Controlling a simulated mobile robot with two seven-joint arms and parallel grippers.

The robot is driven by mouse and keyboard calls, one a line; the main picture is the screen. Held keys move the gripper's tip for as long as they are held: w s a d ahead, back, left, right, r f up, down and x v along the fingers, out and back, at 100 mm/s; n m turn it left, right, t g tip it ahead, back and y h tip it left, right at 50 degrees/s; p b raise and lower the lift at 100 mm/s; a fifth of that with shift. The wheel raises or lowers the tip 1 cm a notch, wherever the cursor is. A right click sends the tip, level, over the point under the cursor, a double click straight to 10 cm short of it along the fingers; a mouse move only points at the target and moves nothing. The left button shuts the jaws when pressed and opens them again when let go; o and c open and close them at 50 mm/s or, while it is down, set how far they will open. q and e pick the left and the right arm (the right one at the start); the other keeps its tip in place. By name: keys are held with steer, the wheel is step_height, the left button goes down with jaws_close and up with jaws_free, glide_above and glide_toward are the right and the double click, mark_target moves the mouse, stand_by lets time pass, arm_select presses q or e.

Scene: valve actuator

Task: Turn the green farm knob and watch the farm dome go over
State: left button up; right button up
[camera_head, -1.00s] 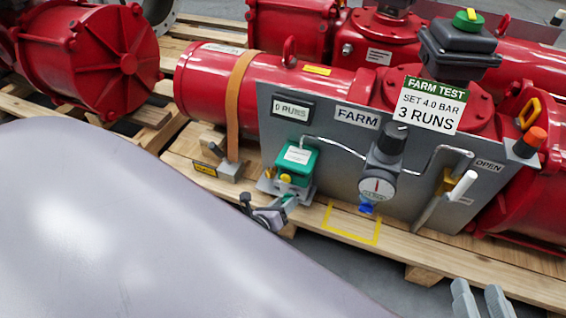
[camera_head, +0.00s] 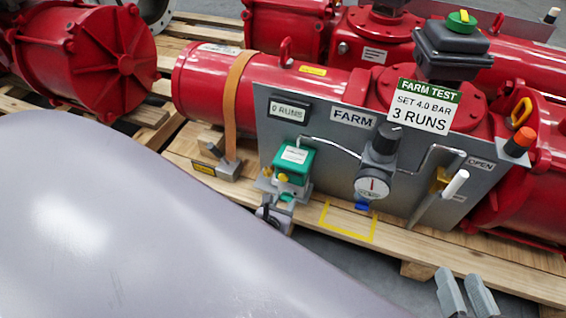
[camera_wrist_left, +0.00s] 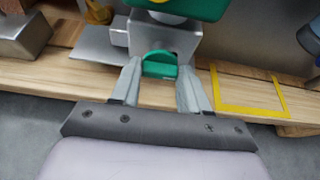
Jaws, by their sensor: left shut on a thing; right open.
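The green farm knob (camera_wrist_left: 160,66) sits low on the front of the green-topped valve unit (camera_head: 294,160). In the left wrist view, my left gripper (camera_wrist_left: 160,76) has one finger on each side of the knob and is shut on it. In the head view my left gripper (camera_head: 280,203) is small and partly hidden by my own arm. The farm dome (camera_head: 461,20) is green with a yellow bar, on top of a dark box. My right gripper (camera_head: 460,275) is open and empty at the bottom right.
The grey panel (camera_head: 330,145) carries a FARM label, a counter reading 0 RUNS (camera_head: 287,110), a round gauge (camera_head: 372,187) and a white-tipped lever (camera_head: 455,184). A yellow outlined square (camera_head: 347,233) marks the wooden pallet. A FARM TEST card (camera_head: 422,105) stands above the panel.

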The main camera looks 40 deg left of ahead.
stand_by(0.3)
arm_select(q)
steer(key=o, duration=1.1)
steer(key=shift+c, duration=0.2)
steer(key=shift+s, duration=0.1)
arm_select(e)
steer(key=shift+s+d, duration=0.1)
